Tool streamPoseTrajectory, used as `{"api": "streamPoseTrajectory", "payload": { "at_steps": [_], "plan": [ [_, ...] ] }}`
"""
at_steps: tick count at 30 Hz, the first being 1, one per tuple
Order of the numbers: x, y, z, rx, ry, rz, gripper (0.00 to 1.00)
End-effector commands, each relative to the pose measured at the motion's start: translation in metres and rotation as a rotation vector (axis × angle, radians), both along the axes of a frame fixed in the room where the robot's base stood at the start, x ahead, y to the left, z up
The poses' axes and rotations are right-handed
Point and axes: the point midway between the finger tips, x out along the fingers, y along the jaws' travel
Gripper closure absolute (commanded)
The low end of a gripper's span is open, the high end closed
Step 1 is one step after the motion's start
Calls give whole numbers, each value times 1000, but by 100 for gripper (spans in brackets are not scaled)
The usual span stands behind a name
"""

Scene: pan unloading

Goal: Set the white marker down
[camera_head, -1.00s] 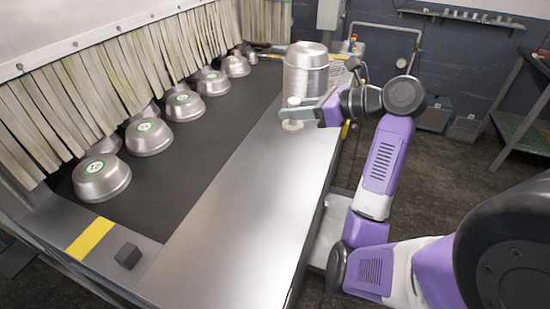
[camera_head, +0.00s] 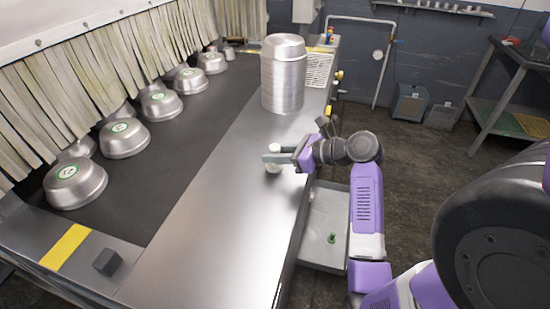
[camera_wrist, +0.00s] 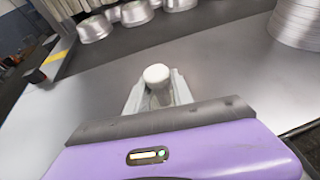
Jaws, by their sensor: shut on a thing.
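The white marker (camera_head: 274,168) is a small pale piece with a rounded top and a wider lower end. My gripper (camera_head: 272,158) is shut on it, near the right edge of the steel table (camera_head: 215,215). In the wrist view the white marker (camera_wrist: 157,76) stands between the two fingers (camera_wrist: 158,95), its round cap towards the camera. I cannot tell whether its lower end touches the table.
A tall stack of metal pans (camera_head: 283,78) stands on the table behind my gripper. Several upturned pans (camera_head: 125,139) with green labels sit on the dark belt (camera_head: 150,185) to the left. The table's front part is bare. A grey tray (camera_head: 325,225) with a green piece (camera_head: 332,238) lies below the table's right edge.

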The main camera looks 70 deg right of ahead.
Motion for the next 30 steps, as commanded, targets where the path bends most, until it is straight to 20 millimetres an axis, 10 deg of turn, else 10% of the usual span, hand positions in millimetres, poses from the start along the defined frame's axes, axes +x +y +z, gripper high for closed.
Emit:
{"api": "streamPoseTrajectory", "payload": {
  "at_steps": [14,15,17,30],
  "plan": [
    [0,0,-14,0,-2,0,100],
    [0,0,-15,0,-1,0,64],
    [0,0,-15,0,-1,0,52],
    [-4,0,-10,-1,-1,-1,50]
  ]
}}
